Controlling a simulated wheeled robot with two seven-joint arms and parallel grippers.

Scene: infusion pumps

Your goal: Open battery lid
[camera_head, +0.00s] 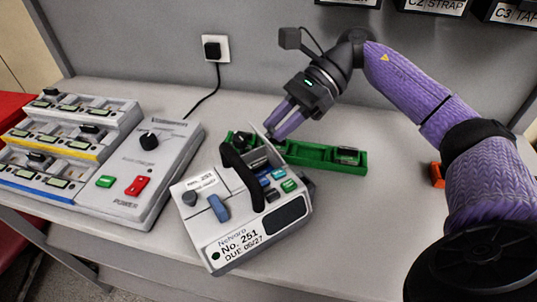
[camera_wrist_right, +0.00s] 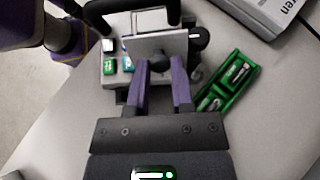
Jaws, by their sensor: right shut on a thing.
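The infusion pump (camera_head: 245,212), a grey box with a black handle (camera_head: 243,175), stands on the table. Its battery lid (camera_head: 263,134) is a thin pale plate that stands raised at the pump's back; in the wrist view the lid (camera_wrist_right: 172,46) shows as a flat grey plate with a dark knob on it. My right gripper (camera_head: 277,131) reaches in from behind and is shut on the lid's knob; its purple fingertips (camera_wrist_right: 158,66) lie on either side of it. The fingers partly hide the knob. My left gripper is not in view.
A green tray (camera_head: 325,155) with batteries lies just behind the pump. A large charger unit (camera_head: 165,155) with battery bays stands at the left. A wall socket (camera_head: 214,48) with a black cable is behind. The table right of the pump is mostly free.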

